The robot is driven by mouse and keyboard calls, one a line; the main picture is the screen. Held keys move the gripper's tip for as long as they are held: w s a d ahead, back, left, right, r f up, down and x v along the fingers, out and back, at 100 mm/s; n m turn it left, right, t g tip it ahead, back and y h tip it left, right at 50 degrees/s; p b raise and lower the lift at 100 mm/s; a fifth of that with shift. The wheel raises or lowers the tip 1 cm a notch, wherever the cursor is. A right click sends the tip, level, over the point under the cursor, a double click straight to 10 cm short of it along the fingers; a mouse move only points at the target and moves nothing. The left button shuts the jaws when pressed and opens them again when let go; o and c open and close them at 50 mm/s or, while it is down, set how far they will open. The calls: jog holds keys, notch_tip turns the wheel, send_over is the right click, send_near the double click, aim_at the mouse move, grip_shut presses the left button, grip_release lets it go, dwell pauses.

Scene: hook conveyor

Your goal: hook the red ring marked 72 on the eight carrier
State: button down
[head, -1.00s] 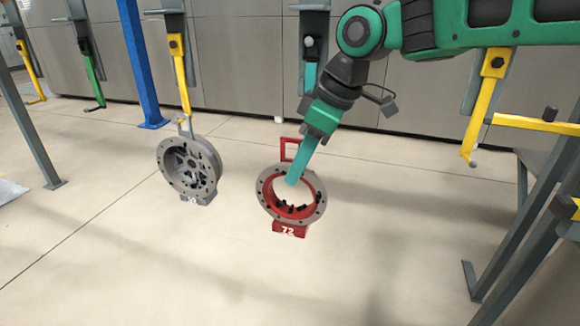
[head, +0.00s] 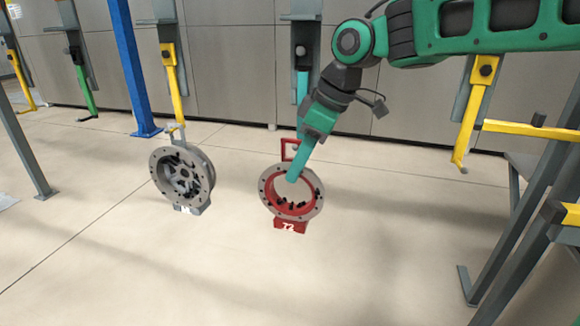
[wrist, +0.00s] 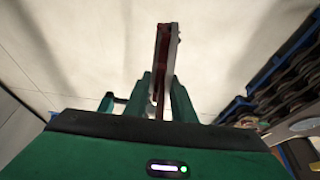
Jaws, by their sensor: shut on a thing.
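The red ring marked 72 (head: 291,192) hangs upright in my gripper (head: 294,174), above the floor near the middle of the head view. It has a grey drilled flange, dark studs inside and a red loop on top. The teal fingers are shut on its upper part. In the wrist view the ring shows edge-on (wrist: 165,60) between the fingers (wrist: 163,95). A carrier with a teal lower part (head: 302,85) hangs behind my gripper, its lower end hidden. No carrier number is readable, so I cannot tell which is the eight.
A grey ring (head: 183,180) hangs from a yellow hook (head: 174,85) at left. A green hook (head: 84,85) hangs farther left, and a yellow one (head: 474,115) at right. A blue post (head: 130,65) stands at left; a grey frame (head: 525,210) stands at right. Open floor lies below.

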jog(key=w, duration=0.1)
jog(key=w+d, duration=0.1)
jog(key=w, duration=0.1)
jog(key=w+d+f, duration=0.1)
jog(key=shift+w+f, duration=0.1)
jog(key=shift+w, duration=0.1)
dwell(0.7)
dwell(0.4)
jog(key=shift+w+f, duration=0.35)
jog(key=shift+w, duration=0.1)
jog(key=c, duration=1.4)
grip_release()
jog(key=shift+s+r, duration=0.15)
jog(key=shift+s, duration=0.05)
